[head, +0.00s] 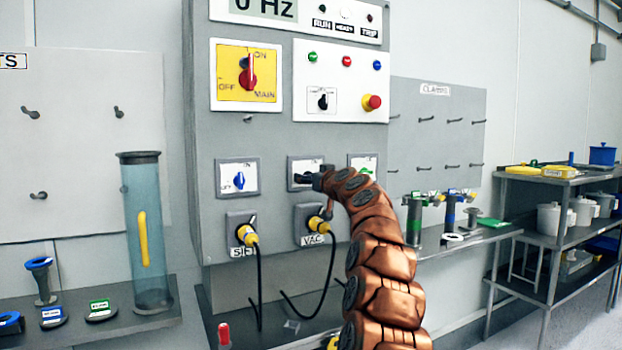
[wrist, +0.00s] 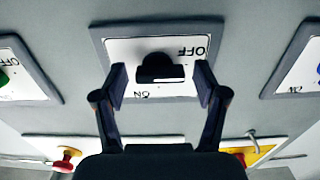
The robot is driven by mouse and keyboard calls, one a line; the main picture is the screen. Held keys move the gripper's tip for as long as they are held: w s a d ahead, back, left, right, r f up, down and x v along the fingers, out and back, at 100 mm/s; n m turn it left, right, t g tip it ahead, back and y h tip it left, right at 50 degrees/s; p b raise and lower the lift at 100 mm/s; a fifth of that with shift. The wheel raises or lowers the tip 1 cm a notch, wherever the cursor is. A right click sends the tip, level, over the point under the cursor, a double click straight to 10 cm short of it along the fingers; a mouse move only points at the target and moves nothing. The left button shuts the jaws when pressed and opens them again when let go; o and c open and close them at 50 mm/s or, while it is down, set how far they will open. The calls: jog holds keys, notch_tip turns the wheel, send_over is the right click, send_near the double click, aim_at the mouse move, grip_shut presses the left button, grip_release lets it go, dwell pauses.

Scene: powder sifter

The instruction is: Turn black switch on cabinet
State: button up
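The grey cabinet (head: 265,135) stands in the middle of the head view. A black switch sits on a white, grey-framed plate (head: 300,164) in its lower row, mostly hidden there by my gripper (head: 318,180). In the wrist view the black switch (wrist: 160,68) shows clearly, with upside-down OFF and ON labels on its plate. Its knob lies roughly sideways across the plate. My gripper (wrist: 161,82) is open, one finger on each side of the knob, with gaps visible. I cannot tell how deep the fingertips reach. Another small black knob (head: 322,100) sits on the upper panel.
A blue switch (head: 239,180) is left of the black one, and a green switch (head: 364,170) is right. Yellow plugs with cables (head: 318,224) hang below. A red main switch (head: 248,75) and red stop button (head: 372,102) are above. A clear tube (head: 146,235) stands left.

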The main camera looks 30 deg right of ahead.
jog(key=c, duration=1)
jog(key=shift+o, duration=0.2)
jog(key=shift+m, duration=0.3)
jog(key=m, duration=0.1)
jog(key=m+p, duration=0.1)
jog(key=m, duration=0.1)
jog(key=m+p, duration=0.1)
jog(key=shift+r+m, duration=0.25)
jog(key=shift+m, duration=0.05)
jog(key=m+p, duration=0.1)
jog(key=m, duration=0.2)
jog(key=shift+m+p, duration=0.3)
jog(key=shift+p, duration=0.05)
jog(key=m+p, duration=0.1)
jog(key=m, duration=0.1)
jog(key=m+p, duration=0.1)
jog(key=m, duration=0.1)
jog(key=shift+d+m+p, duration=0.2)
jog(key=shift+m+p, duration=0.1)
jog(key=shift+p, duration=0.1)
jog(key=shift+f+m+p, duration=0.1)
jog(key=shift+m+p, duration=1.3)
jog(key=shift+m, duration=0.8)
